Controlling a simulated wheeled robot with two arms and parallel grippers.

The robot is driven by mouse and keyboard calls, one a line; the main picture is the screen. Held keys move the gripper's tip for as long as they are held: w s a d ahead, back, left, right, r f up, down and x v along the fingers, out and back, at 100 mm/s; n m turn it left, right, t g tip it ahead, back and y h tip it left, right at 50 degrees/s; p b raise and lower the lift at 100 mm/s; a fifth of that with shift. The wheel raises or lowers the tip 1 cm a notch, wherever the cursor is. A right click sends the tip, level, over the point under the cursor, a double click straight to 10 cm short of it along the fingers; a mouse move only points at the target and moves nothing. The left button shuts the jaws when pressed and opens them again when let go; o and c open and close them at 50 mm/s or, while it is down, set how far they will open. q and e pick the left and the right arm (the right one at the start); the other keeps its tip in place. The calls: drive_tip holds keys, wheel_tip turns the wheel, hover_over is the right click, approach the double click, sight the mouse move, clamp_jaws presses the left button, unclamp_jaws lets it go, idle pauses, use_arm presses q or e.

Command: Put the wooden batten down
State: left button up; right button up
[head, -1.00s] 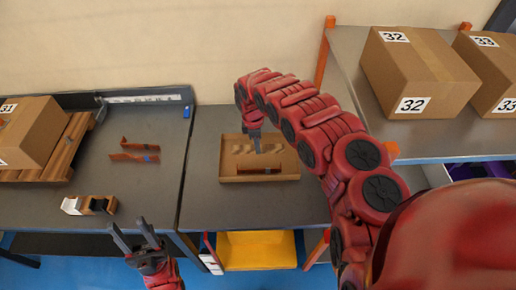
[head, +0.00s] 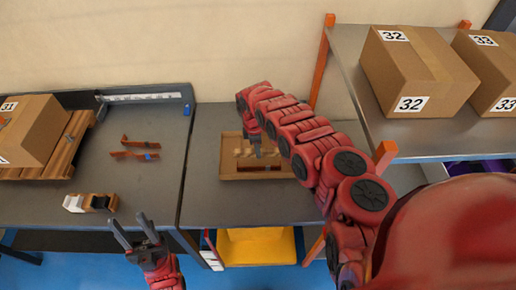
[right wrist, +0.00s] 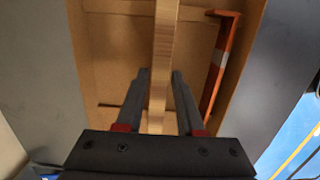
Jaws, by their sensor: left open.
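The light wooden batten (right wrist: 164,50) runs lengthwise between the two fingers of my right gripper (right wrist: 161,74) in the right wrist view, with both fingers close against its sides. In the head view, my right gripper (head: 258,154) reaches down over a shallow brown tray (head: 240,176), and the batten (head: 244,152) shows pale within the tray's outline. I cannot tell whether the batten touches the tray floor. My left gripper (head: 129,217) is open and empty, in front of the left table's edge.
An orange-brown bar (right wrist: 217,70) with a pale band lies along one side of the tray. Bent copper-coloured bars (head: 135,154) and a small white, black and wooden block (head: 90,203) lie on the left table. Numbered boxes (head: 425,70) stand on the right shelf. A yellow bin (head: 258,248) is below.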

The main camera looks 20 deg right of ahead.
drive_tip(key=shift+o, duration=1.1)
